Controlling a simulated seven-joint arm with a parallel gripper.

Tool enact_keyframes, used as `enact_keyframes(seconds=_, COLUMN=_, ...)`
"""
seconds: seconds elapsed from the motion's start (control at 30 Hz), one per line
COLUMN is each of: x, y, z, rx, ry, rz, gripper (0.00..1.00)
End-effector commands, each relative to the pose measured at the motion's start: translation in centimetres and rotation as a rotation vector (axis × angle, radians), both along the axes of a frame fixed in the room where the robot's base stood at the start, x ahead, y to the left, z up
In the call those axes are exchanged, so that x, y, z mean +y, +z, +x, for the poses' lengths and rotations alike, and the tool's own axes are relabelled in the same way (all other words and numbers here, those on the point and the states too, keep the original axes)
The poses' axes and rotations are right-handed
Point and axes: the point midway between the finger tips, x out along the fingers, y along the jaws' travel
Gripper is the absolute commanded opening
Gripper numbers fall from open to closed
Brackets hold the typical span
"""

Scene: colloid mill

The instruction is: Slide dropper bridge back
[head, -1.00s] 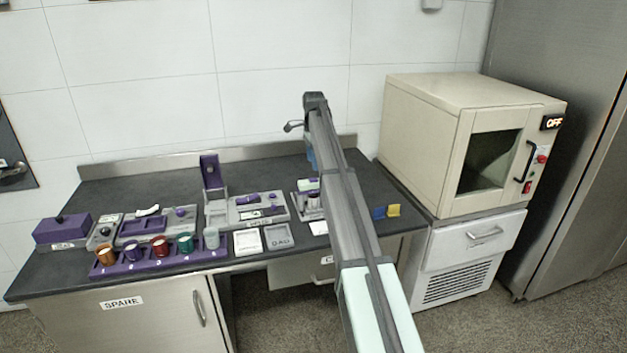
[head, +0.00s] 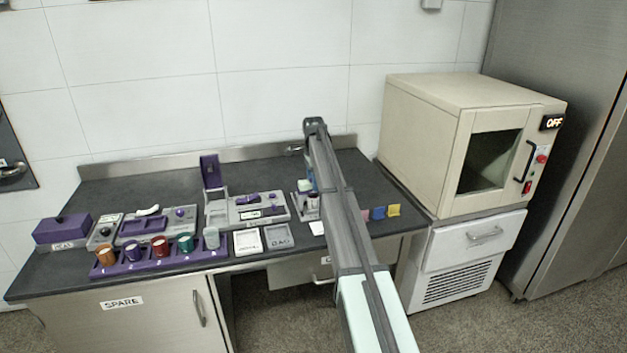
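A small grey station (head: 309,214) with a mint-green top piece (head: 304,185) and purple parts stands on the counter, right of the long grey tray. It may hold the dropper bridge, but it is too small and too covered for me to be sure. My arm crosses over its right side. My gripper is hidden behind my arm near this station, so its fingers and any contact do not show.
A long grey tray (head: 222,217) with purple parts and an upright purple lid (head: 210,171) stands to the left. In front is a purple rack (head: 124,268) of several coloured cups. Small coloured tiles (head: 393,210) lie right of my arm. A beige oven (head: 420,118) stands right.

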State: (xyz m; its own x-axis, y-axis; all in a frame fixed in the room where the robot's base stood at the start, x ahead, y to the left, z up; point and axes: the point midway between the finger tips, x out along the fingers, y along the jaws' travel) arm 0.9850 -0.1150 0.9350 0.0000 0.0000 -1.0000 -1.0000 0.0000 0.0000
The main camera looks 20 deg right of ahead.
Motion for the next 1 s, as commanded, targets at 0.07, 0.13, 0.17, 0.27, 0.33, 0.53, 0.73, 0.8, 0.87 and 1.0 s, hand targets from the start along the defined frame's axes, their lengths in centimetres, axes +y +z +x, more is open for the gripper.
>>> enact_keyframes(seconds=0.07, x=0.0, y=0.02, z=0.0, rx=0.0, ry=0.0, rz=0.0, gripper=0.58)
enact_keyframes(seconds=0.13, x=0.0, y=0.02, z=0.0, rx=0.0, ry=0.0, rz=0.0, gripper=0.52)
enact_keyframes(seconds=0.17, x=0.0, y=0.02, z=0.0, rx=0.0, ry=0.0, rz=0.0, gripper=0.49)
enact_keyframes(seconds=0.27, x=0.0, y=0.03, z=0.0, rx=0.0, ry=0.0, rz=0.0, gripper=0.39)
enact_keyframes(seconds=0.33, x=0.0, y=0.03, z=0.0, rx=0.0, ry=0.0, rz=0.0, gripper=0.32)
enact_keyframes(seconds=0.53, x=0.0, y=0.04, z=0.0, rx=0.0, ry=0.0, rz=0.0, gripper=0.13)
enact_keyframes(seconds=0.73, x=0.0, y=0.04, z=0.0, rx=0.0, ry=0.0, rz=0.0, gripper=0.0)
enact_keyframes(seconds=0.8, x=0.0, y=0.05, z=0.0, rx=0.0, ry=0.0, rz=0.0, gripper=0.0)
enact_keyframes(seconds=0.87, x=0.0, y=0.05, z=0.01, rx=0.0, ry=0.0, rz=0.0, gripper=0.0)
enact_keyframes(seconds=1.0, x=-0.01, y=0.07, z=0.79, rx=0.0, ry=0.0, rz=0.0, gripper=0.0)
